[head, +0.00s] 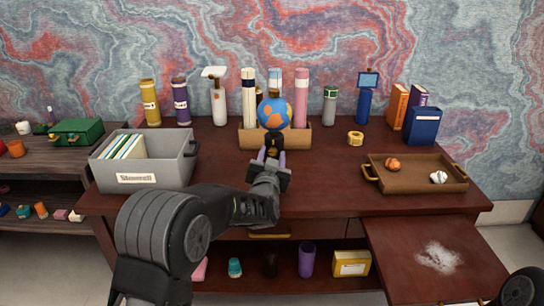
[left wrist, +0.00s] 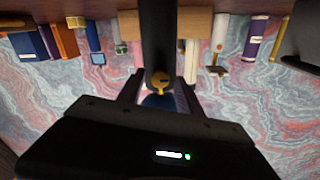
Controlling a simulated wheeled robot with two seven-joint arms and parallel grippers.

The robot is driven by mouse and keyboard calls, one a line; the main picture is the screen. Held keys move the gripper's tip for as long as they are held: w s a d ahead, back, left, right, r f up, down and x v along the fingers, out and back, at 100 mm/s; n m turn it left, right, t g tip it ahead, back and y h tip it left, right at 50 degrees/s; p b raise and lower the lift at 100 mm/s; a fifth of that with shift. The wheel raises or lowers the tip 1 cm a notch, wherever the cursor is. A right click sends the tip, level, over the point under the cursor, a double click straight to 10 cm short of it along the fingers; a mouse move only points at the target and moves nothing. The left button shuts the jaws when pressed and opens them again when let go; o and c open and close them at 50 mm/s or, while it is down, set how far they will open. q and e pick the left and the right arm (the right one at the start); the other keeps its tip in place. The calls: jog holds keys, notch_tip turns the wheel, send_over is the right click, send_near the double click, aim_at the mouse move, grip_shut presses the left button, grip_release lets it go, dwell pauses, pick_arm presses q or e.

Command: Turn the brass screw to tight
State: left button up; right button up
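A blue and orange globe (head: 274,112) sits on a black stand (head: 274,141) at the middle of the desk, in front of the wooden holder. In the left wrist view, which is upside down, the brass screw (left wrist: 161,80) shows as a small golden knob on the black post (left wrist: 158,45). Part of the blue globe (left wrist: 158,101) shows beyond it. My left gripper (head: 272,158) is in front of the stand. Its two fingers, also in the left wrist view (left wrist: 158,92), are apart, one on each side of the screw; I see no contact. The screw is not clear in the head view.
A grey box (head: 167,172) with folders stands left on the desk (head: 330,190). A brown tray (head: 415,184) with two small balls lies right. A wooden holder (head: 300,137) with tall rolls is behind the globe. A tape roll (head: 355,137) lies right of it.

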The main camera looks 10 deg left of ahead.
pick_arm(q)
grip_shut()
jog(key=shift+m, duration=0.5)
jog(key=m+p, duration=0.1)
jog(key=m, duration=0.3)
jog(key=m+p, duration=0.1)
jog(key=m, duration=0.8)
jog(key=shift+d+m+p, duration=0.1)
jog(key=shift+m+p, duration=0.2)
jog(key=shift+m, duration=1.6)
